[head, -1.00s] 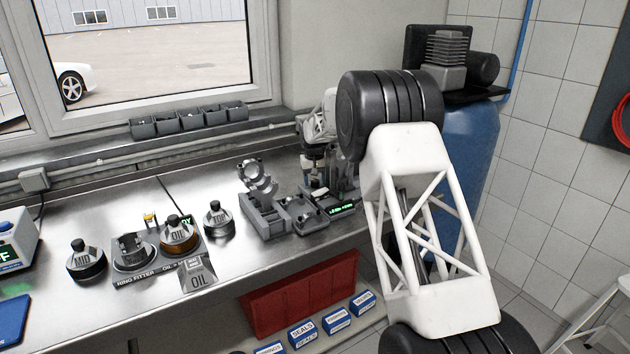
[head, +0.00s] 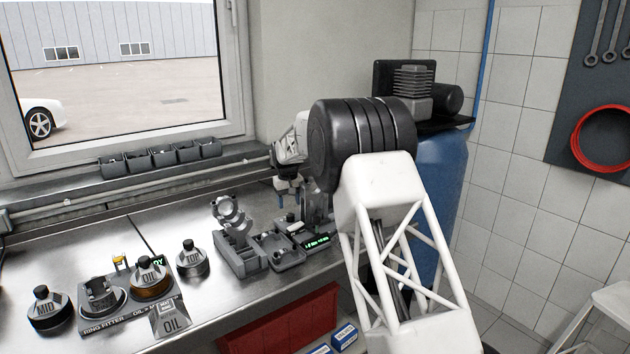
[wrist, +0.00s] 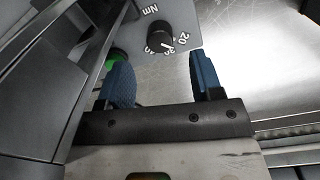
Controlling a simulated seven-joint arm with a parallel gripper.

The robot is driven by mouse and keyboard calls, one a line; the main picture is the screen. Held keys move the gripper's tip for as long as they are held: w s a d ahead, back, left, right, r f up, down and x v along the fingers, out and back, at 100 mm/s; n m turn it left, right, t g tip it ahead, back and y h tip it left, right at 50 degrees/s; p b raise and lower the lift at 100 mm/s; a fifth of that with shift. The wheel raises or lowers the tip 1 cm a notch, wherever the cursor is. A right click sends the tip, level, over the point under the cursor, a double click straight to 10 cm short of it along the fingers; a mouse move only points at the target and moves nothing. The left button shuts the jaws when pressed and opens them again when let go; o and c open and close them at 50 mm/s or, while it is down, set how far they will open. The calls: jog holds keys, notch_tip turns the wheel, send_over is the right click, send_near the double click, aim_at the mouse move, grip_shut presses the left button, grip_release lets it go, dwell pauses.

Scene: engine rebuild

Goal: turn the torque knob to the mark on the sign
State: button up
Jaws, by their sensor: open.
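The torque knob (wrist: 160,37) is black and round, on a grey panel (wrist: 195,15) marked Nm, with 20, 30 and 40 beside it. Its pale pointer seems to face near 30, but the print is small. My gripper (wrist: 158,62) is open, its two blue fingers spread apart with the knob just beyond the gap between their tips; I see no contact. In the head view my gripper (head: 289,190) hangs above the back of the bench, by a unit with a green-lit display (head: 317,241). The knob is not clear there, and I cannot make out a sign with a mark.
A green button (wrist: 113,57) sits by the left finger. A grey tray (head: 280,258) and a grey stand with a ring (head: 228,212) are left of the display. A ring fitter base (head: 125,318) and lidded pots stand farther left. A blue tank (head: 435,180) stands right.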

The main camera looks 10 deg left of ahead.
notch_tip(320, 180, up, 3)
jog(key=shift+f, duration=0.15)
jog(key=s+r+t+y, duration=0.1)
jog(key=s+r, duration=0.6)
jog(key=s, duration=0.3)
jog(key=s+d+r+m, duration=0.1)
jog(key=s+d+r, duration=0.6)
jog(key=d, duration=0.5)
jog(key=shift+s+d+r+m, duration=0.2)
jog(key=shift+s+m, duration=0.2)
jog(key=shift+s, duration=0.25)
